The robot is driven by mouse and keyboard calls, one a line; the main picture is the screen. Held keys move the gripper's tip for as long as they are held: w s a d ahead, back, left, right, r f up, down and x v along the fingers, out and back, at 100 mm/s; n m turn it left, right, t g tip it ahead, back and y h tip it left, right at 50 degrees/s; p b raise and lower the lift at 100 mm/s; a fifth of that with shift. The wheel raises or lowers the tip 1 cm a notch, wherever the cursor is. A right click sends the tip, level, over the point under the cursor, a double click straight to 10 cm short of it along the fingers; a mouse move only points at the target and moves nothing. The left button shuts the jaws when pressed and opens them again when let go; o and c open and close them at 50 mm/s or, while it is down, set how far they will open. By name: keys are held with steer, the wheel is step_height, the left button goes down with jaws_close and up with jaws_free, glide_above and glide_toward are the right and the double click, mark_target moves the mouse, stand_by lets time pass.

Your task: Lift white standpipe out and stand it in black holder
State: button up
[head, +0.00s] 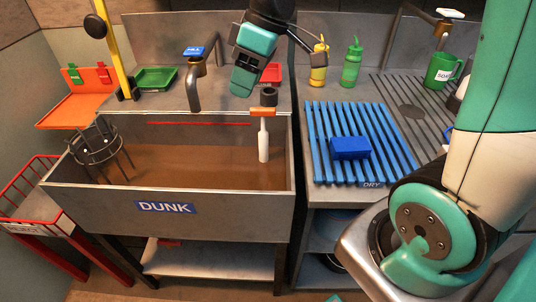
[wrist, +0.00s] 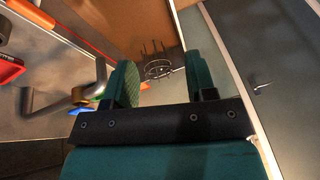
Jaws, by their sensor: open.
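The white standpipe (head: 263,143) stands upright in the brown water at the right end of the sink, with an orange cross handle (head: 263,112) on top. Its foot is hidden in the water. The black holder (head: 269,97), a short dark cylinder, sits on the ledge just behind the handle. My gripper (head: 243,86) is open and empty, above the ledge, up and left of the handle and apart from it.
The tap (head: 194,85) with a blue tag stands left of my gripper. A red tray (head: 271,72) lies behind the holder. A wire basket (head: 100,155) hangs at the sink's left end.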

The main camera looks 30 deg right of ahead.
steer(key=w+d+f+n, duration=0.1)
steer(key=w+d+f, duration=0.2)
steer(key=w+d, duration=0.7)
steer(key=n+t, duration=0.1)
glide_toward(265, 108)
steer(key=shift+h, duration=0.3)
steer(key=p+x, duration=0.2)
steer(key=x, duration=0.4)
steer(key=shift+p+x, duration=0.8)
steer(key=shift+x, duration=2.2)
steer(key=shift+a+r, duration=0.1)
steer(key=shift+a, duration=0.15)
jaws_close()
